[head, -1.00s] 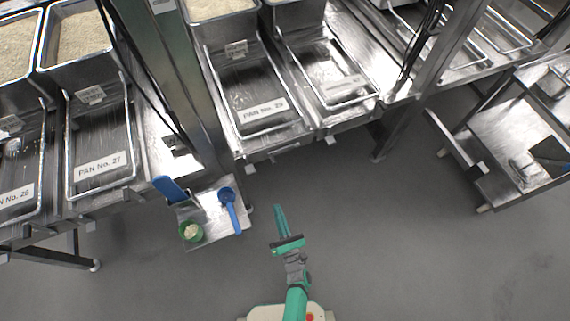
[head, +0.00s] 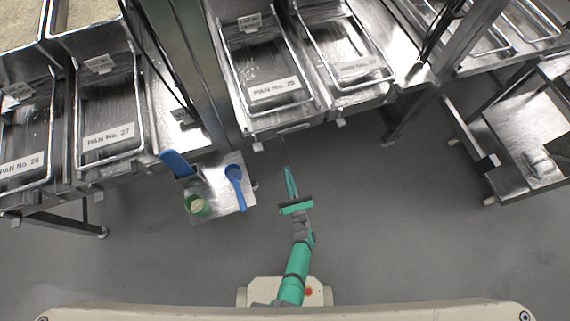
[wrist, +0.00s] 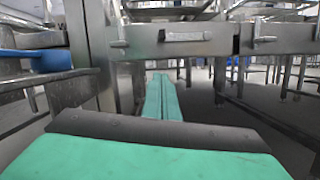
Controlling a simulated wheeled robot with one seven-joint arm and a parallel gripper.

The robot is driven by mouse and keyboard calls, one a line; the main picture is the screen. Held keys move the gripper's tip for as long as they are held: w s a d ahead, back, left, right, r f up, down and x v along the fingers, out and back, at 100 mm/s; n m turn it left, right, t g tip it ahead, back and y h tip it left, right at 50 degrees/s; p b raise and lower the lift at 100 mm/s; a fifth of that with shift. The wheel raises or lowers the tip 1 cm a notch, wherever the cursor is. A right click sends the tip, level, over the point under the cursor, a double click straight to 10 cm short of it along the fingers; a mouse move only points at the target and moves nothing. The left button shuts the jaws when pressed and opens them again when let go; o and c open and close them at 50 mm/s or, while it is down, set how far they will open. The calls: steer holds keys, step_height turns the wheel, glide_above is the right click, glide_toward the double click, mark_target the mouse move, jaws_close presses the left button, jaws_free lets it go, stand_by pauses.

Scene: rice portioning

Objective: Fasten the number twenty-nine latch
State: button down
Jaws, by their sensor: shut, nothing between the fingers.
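The pan labelled No. 29 (head: 275,90) sits on the steel bench at top centre in the head view. Small latch-like tabs show on the bench front under it, one at its left corner (head: 258,146). In the wrist view, a front plate with a pale slot (wrist: 187,36) lies ahead, with small metal knobs to its left (wrist: 120,43) and right (wrist: 263,39). I cannot tell the latch's position. My green gripper (head: 288,169) is shut and empty, pointing at the bench front, apart from it and below the rail in the wrist view (wrist: 160,76).
A small shelf (head: 222,205) with a blue scoop (head: 234,174) and green cup (head: 197,206) stands left of my gripper. Pan No. 27 (head: 109,135) is further left, past a steel post. A steel cart (head: 515,125) stands right. The grey floor between is clear.

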steer(key=w+a+r, duration=0.2)
steer(key=w+r, duration=0.4)
steer(key=w, duration=0.1)
steer(key=shift+w, duration=0.4)
